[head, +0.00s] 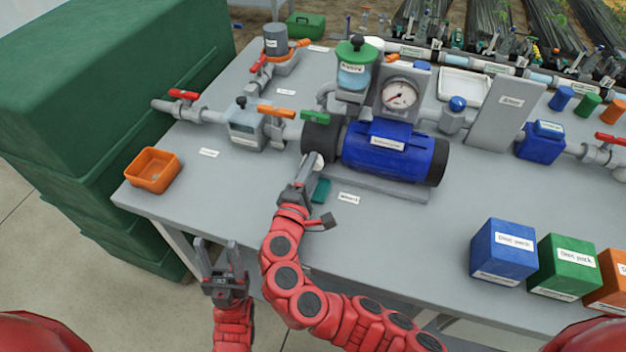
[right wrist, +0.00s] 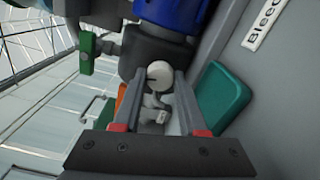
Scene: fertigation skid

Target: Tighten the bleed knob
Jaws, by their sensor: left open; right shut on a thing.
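The bleed knob (right wrist: 158,74) is small, round and white with a dark mark. It sits at the low front of the dark pump head (head: 318,136). My right gripper (head: 308,165) reaches up to it. In the right wrist view, my right gripper (right wrist: 160,82) has its fingers on either side of the knob and is shut on it. The fingers mostly hide the knob in the head view. My left gripper (head: 217,256) is open and empty, in front of the bench's front edge and away from the knob.
A small teal tray (head: 321,190) lies beside my right gripper, near a white label (head: 348,197). The blue motor (head: 395,155) is right of the pump head. An orange bin (head: 153,170) stands at the bench's left corner. Boxes, including a blue one (head: 503,250), stand front right.

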